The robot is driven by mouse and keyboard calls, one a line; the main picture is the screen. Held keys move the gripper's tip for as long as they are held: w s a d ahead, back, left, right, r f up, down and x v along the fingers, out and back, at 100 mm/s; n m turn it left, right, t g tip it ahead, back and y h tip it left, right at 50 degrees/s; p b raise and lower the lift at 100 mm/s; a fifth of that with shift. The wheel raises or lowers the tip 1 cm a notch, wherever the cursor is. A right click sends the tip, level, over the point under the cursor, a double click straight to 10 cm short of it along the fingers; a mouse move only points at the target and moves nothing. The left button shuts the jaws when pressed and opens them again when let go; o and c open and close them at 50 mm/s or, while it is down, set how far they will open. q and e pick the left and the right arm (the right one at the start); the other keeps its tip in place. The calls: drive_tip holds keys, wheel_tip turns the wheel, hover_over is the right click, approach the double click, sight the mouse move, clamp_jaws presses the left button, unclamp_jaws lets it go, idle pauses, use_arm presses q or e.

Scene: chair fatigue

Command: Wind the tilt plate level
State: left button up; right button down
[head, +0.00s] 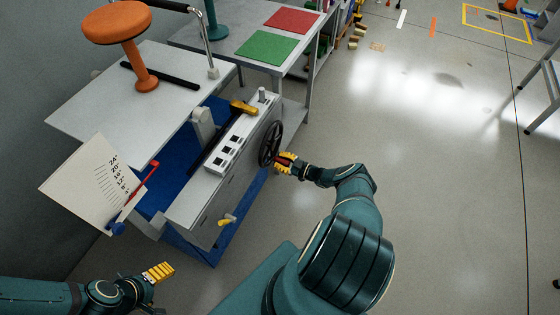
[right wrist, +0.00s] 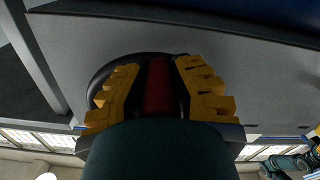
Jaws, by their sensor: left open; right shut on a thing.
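The tilt plate (head: 85,112) is the pale grey slab at the left of the head view. An orange stool (head: 117,22) stands on it. A white angle card (head: 85,190) with degree marks stands at its near end, beside a red pointer (head: 145,180); I cannot read the exact angle. A black handwheel (head: 270,143) is on the right face of the grey machine. My right gripper (head: 287,161) is shut on the wheel's red handle (right wrist: 158,88), with a yellow finger on each side. My left gripper (head: 158,271) is empty and open, low at the left, apart from the machine.
The grey machine (head: 190,205) has a blue base and a switch panel (head: 232,140) on top. A yellow lever (head: 227,220) sticks out of its side. A table with a green mat (head: 266,47) and a red mat (head: 291,21) stands behind.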

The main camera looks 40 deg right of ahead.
drive_tip(key=c, duration=0.8)
unclamp_jaws()
drive_tip(key=shift+w+d+r, duration=0.2)
drive_tip(key=shift+d+r, duration=0.05)
drive_tip(key=shift+r, duration=0.15)
drive_tip(key=shift+o, duration=0.4)
drive_tip(key=shift+s+a+f, duration=0.1)
drive_tip(key=shift+a+f, duration=0.05)
drive_tip(key=v, duration=1.2)
